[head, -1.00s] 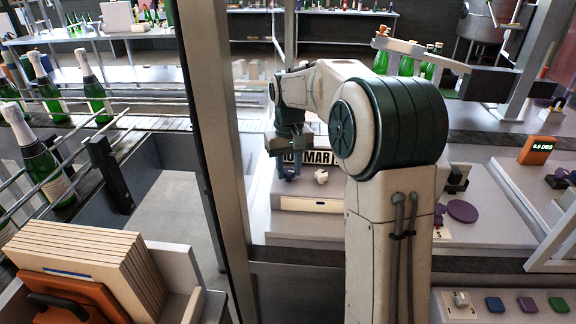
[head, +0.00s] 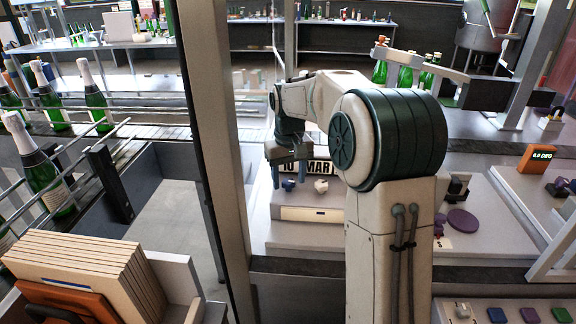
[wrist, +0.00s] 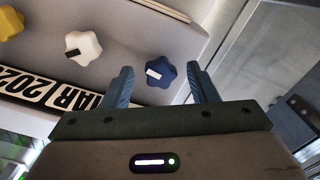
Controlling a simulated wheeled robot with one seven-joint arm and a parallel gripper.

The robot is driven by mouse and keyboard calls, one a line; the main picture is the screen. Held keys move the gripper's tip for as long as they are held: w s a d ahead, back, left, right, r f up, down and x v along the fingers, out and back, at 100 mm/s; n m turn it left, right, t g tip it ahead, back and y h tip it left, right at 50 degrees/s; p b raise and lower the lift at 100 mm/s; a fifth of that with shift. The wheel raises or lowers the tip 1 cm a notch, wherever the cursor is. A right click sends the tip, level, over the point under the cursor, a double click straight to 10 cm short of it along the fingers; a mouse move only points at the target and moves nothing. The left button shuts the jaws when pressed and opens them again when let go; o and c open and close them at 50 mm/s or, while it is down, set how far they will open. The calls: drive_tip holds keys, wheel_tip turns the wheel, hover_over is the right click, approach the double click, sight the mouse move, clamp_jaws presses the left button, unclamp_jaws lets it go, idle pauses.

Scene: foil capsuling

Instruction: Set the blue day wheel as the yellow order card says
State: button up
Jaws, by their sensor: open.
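The blue day wheel (wrist: 168,78) is a lobed knob with a white pointer mark, on the face of the date unit (head: 268,236). In the head view the wheel (head: 288,185) shows small below my gripper. My gripper (wrist: 160,68) is open, its fingers on either side of the wheel in the picture with gaps. The yellow order card cannot be made out for certain; a pale strip (head: 310,214) shows on the unit's front.
A white lobed knob (wrist: 83,46) with a dark mark sits beside the blue wheel, with a yellow knob (wrist: 10,22) beyond it. A post (head: 215,130) stands left of my arm. Bottles (head: 45,180) stand on a railed conveyor at left.

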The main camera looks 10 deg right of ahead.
sight(289, 182)
wheel_tip(289, 182, up, 14)
drive_tip(key=shift+f, duration=0.15)
idle(0.4)
drive_tip(key=s+f+t, duration=0.1)
drive_tip(key=s+f, duration=0.3)
drive_tip(key=s, duration=0.5)
drive_tip(key=s+f+m+t, duration=0.1)
drive_tip(key=s+f, duration=0.4)
drive_tip(key=s, duration=0.5)
drive_tip(key=s+f+t, duration=0.1)
drive_tip(key=s+f, duration=0.3)
drive_tip(key=s, duration=0.5)
drive_tip(key=shift+s+f+m, duration=0.15)
drive_tip(key=shift+f+m, duration=0.15)
drive_tip(key=shift+f, duration=0.05)
